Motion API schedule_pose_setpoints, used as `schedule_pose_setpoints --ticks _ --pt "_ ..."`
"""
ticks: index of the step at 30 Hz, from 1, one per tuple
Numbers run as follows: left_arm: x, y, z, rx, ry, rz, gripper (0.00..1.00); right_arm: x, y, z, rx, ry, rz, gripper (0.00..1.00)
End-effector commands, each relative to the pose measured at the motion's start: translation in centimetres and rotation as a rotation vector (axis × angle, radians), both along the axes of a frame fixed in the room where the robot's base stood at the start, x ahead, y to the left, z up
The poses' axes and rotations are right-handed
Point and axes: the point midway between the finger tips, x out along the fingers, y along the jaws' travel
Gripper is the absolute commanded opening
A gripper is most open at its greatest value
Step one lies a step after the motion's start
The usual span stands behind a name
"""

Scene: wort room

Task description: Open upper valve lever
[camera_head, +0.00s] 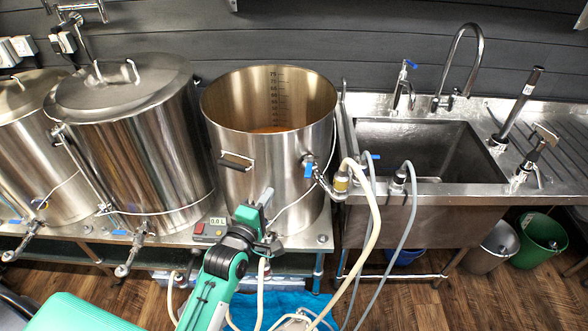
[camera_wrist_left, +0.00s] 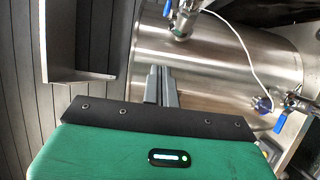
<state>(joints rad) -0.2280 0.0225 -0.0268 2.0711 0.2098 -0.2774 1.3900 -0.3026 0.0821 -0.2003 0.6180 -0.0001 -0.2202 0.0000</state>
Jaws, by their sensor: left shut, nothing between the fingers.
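The open steel kettle (camera_head: 285,160) stands in the middle of the head view. A valve with a blue lever (camera_head: 308,170) sits high on its right front, joined to a brass-coloured fitting and a pale hose. My left gripper (camera_head: 267,196) is in front of the kettle's lower wall, left of and below that lever and apart from it. Its fingers are shut and empty, and also show in the left wrist view (camera_wrist_left: 161,86) against the kettle wall. That view shows blue-handled fittings at the top (camera_wrist_left: 167,8) and right (camera_wrist_left: 263,104). My right gripper is out of view.
A lidded kettle (camera_head: 135,135) stands to the left, and a sink (camera_head: 425,190) to the right. Buckets (camera_head: 540,240) stand under the sink.

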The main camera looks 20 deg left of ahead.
Motion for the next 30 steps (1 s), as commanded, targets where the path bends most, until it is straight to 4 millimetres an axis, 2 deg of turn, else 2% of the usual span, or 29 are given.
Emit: schedule_pose_setpoints --ticks 5,15,21,30 --pt "3.0 -0.2 0.4 0.005 -0.002 0.001 0.00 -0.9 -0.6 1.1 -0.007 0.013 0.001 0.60" --pt "9.2 -0.7 0.4 0.007 -0.002 0.001 0.00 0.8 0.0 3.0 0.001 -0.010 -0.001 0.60" --pt "9.5 -3.6 0.3 0.002 0.000 0.001 0.00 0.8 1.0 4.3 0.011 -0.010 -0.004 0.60" --pt "9.6 -4.7 0.0 0.005 -0.001 0.001 0.00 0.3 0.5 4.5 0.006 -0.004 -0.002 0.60"
